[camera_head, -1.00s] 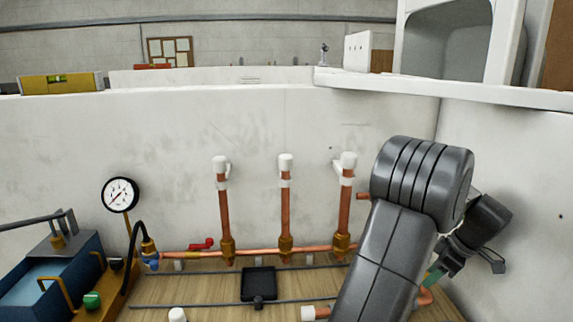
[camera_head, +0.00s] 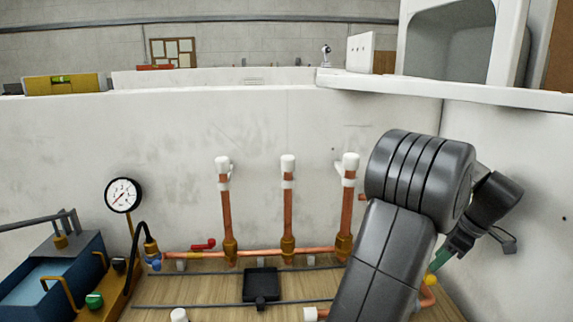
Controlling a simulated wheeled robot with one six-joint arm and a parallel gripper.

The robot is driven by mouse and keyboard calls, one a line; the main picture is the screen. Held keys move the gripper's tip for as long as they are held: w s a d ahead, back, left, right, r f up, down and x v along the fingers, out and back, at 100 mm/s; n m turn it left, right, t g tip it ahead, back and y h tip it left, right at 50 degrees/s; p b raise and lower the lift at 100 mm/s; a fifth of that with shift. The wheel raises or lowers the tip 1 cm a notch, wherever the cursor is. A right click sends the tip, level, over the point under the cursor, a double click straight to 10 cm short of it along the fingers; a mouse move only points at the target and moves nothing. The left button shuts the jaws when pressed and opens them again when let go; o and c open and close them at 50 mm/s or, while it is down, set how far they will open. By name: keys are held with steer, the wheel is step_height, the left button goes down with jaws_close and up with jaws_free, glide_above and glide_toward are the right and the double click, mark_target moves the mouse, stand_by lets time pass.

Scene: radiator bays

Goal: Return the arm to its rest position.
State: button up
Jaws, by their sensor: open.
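My arm (camera_head: 395,235) rises from the bottom edge and bends over at a dark ribbed joint at right. My gripper (camera_head: 480,243) hangs behind that joint, pointing down, its jaws apart. It is partly hidden by my arm. A green strip (camera_head: 440,260) shows at the left finger, above a small yellow part (camera_head: 430,280) on a copper pipe; I cannot tell whether the finger touches the strip.
Three capped copper pipes (camera_head: 288,205) stand on a copper line with a red lever (camera_head: 204,245). A pressure gauge (camera_head: 123,195) and blue tank (camera_head: 60,270) are at left. A white wall (camera_head: 505,190) stands close right of my gripper. A ledge (camera_head: 450,90) runs above.

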mark_target(435, 279)
step_height(435, 279, down, 6)
steer(key=shift+r, duration=0.1)
steer(key=shift+a+m, duration=0.15)
steer(key=shift+m, duration=0.15)
steer(key=shift+s+a+m+h, duration=0.1)
steer(key=shift+a+m+h, duration=0.3)
steer(key=shift+a+m, duration=0.25)
steer(key=shift+a+m+t, duration=0.2)
steer(key=shift+m+t, duration=0.2)
steer(key=shift+m, duration=0.45)
steer(key=shift+h, duration=0.3)
